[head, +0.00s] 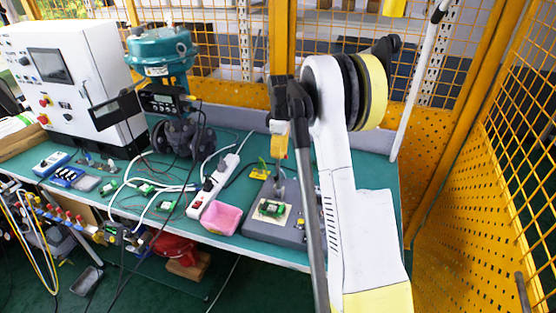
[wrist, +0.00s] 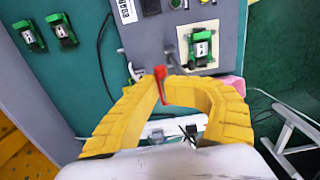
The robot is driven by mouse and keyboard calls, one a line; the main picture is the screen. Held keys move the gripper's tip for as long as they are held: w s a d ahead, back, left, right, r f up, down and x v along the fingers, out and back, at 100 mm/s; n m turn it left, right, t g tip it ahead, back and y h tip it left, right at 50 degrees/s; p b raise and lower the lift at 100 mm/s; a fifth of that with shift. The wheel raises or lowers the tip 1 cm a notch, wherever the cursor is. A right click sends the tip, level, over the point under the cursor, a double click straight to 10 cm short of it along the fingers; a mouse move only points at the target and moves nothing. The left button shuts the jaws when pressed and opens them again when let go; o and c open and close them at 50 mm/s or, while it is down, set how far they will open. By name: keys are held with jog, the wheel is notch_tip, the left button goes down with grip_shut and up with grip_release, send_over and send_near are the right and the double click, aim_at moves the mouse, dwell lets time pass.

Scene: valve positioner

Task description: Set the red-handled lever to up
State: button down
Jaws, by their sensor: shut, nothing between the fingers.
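The red-handled lever (wrist: 160,84) shows in the wrist view right at my fingertips, its red handle overlapping the left finger's tip. Whether it touches the finger I cannot tell. In the head view only a small bit of red shows beneath my gripper (head: 279,141), above the grey box (head: 262,230) on the bench. In the wrist view my gripper (wrist: 170,84) has its yellow fingers brought together at the tips, with nothing held between them. The grey box (wrist: 222,15) carries a pale plate with a green module (wrist: 201,48). The lever's base is hard to make out.
A pink tray (head: 221,217) and a white power strip (head: 213,185) stand left of the grey box on the green bench. Cables and small green modules (head: 142,187) lie further left. A teal motor unit (head: 160,50) stands behind. Yellow mesh fencing (head: 440,170) closes the right side.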

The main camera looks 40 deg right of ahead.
jog(key=shift+w+d+f, duration=0.15)
jog(key=shift+w+d, duration=0.2)
jog(key=shift+d, duration=0.15)
jog(key=c, duration=1.4)
grip_release()
jog(key=shift+s+a, duration=0.1)
jog(key=shift+c, duration=0.2)
jog(key=w+d+r+p, duration=0.3)
jog(key=w+d+p, duration=0.2)
jog(key=w+d, duration=0.2)
jog(key=d, duration=0.2)
jog(key=shift+w+d+p, duration=0.3)
jog(key=shift+w+p, duration=0.05)
jog(key=shift+p, duration=0.05)
